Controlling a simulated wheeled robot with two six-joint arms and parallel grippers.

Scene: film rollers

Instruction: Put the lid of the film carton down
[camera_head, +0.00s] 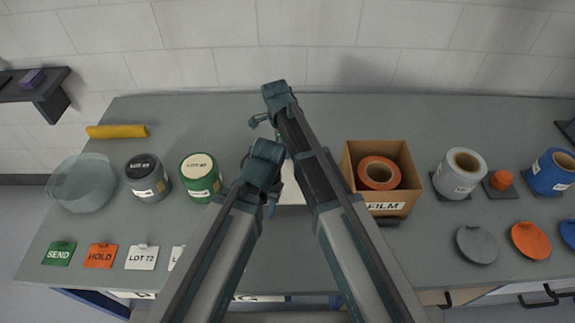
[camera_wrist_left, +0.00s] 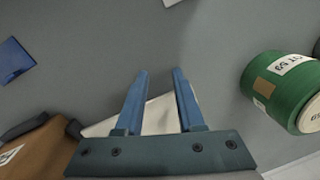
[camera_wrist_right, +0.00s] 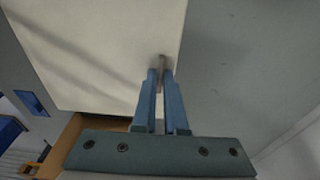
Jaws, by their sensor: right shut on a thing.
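The film carton (camera_head: 408,161) stands open right of centre, with its FILM label in front and an orange roll (camera_head: 378,173) inside. The lid is a pale flat panel that fills much of the right wrist view (camera_wrist_right: 110,50). My right gripper (camera_wrist_right: 161,72) is shut on a small tab at its edge. In the head view the lid (camera_head: 291,190) shows only partly between my arms, left of the carton. I cannot tell whether it touches the table. My left gripper (camera_wrist_left: 160,72) is open and empty; part of the lid shows behind its fingers.
A green can (camera_head: 201,187) and a grey can (camera_head: 147,186) stand left, beside a clear bowl (camera_head: 82,185). Tags lie along the front left edge. A grey roll (camera_head: 460,180), a blue roll (camera_head: 549,178) and several discs are at right.

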